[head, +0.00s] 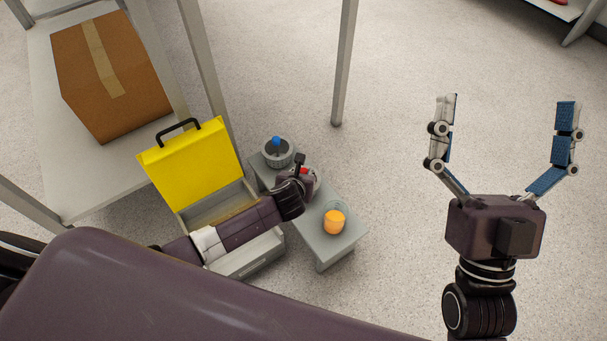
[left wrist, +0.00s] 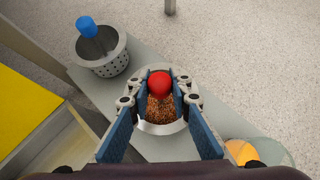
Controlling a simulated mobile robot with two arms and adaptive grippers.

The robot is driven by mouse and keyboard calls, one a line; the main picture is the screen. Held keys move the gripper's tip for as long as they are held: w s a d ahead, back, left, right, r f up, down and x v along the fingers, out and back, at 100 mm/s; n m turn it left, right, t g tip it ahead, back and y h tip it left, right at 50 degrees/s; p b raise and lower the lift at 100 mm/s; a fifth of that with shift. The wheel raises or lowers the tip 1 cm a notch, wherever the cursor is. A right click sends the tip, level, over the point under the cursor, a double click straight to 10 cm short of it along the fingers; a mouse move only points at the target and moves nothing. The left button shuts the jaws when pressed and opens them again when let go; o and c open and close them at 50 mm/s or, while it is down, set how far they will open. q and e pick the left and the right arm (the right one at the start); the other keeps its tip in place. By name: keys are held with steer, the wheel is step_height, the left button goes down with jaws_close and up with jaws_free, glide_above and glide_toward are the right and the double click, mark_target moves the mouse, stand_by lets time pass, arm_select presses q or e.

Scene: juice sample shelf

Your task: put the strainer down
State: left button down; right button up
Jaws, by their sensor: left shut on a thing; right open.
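My left gripper (head: 298,176) is over the small grey bench. In the left wrist view it (left wrist: 160,90) is shut on a red-knobbed thing (left wrist: 158,83), seemingly the strainer. Speckled brown matter (left wrist: 160,110) and a pale round rim (left wrist: 162,128) show below the knob. Whether it touches the bench cannot be told. A grey perforated cup (left wrist: 103,66) with a blue-topped handle (left wrist: 88,27) stands on the bench, apart from my gripper; it also shows in the head view (head: 278,158). My right gripper (head: 506,118) is open and empty, well to the right of the bench.
The grey bench (head: 315,245) also carries a clear vessel with orange contents (head: 334,222) near its front end. An open yellow-lidded case (head: 195,165) stands to the left. A cardboard box (head: 110,75) sits on a shelf (head: 50,165). Bare floor lies right of the bench.

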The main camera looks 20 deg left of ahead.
steer(key=shift+s+r, duration=0.3)
arm_select(q)
steer(key=shift+f, duration=0.1)
steer(key=c, duration=1.8)
jaws_free()
steer(key=shift+f, duration=0.1)
steer(key=shift+o, duration=0.2)
arm_select(e)
steer(key=shift+t, duration=0.3)
